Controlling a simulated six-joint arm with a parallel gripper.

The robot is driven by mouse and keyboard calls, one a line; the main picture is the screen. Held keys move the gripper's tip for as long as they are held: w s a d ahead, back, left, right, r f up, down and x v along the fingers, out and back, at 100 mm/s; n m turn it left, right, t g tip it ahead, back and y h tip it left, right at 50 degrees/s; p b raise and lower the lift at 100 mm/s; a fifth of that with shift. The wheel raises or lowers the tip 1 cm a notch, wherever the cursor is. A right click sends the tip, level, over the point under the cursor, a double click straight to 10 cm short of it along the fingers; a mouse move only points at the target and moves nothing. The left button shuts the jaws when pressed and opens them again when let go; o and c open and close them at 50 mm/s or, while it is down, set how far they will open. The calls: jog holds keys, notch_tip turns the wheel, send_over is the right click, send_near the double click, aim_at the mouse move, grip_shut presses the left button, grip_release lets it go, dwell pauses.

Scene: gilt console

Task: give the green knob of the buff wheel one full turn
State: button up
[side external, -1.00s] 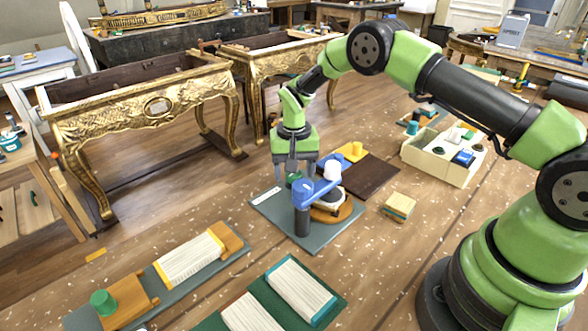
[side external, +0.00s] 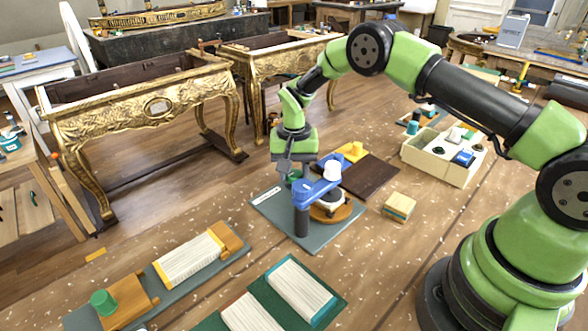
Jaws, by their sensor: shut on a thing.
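The buff wheel unit stands on a grey-blue base plate (side external: 275,212). It has a blue arm on a dark post (side external: 301,221), a white cylinder (side external: 332,172), and a dark and white round part on a wooden disc (side external: 340,214). The green knob (side external: 294,176) is at the left of the blue arm, partly hidden by the fingers. My gripper (side external: 296,172) points down from above and is shut on the green knob. The exact finger contact is small and partly covered.
A dark brown board (side external: 370,176) and a yellow block (side external: 352,151) lie behind the unit. A small wood block (side external: 399,207) is to the right, with a cream box (side external: 440,158) beyond. Sanding blocks on trays (side external: 190,259) lie in front. Gilt console frames (side external: 150,110) stand at the left.

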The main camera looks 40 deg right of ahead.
aim_at(294, 172)
jog(key=m, duration=0.6)
dwell(0.6)
jog(key=o, duration=0.9)
notch_tip(294, 172, up, 10)
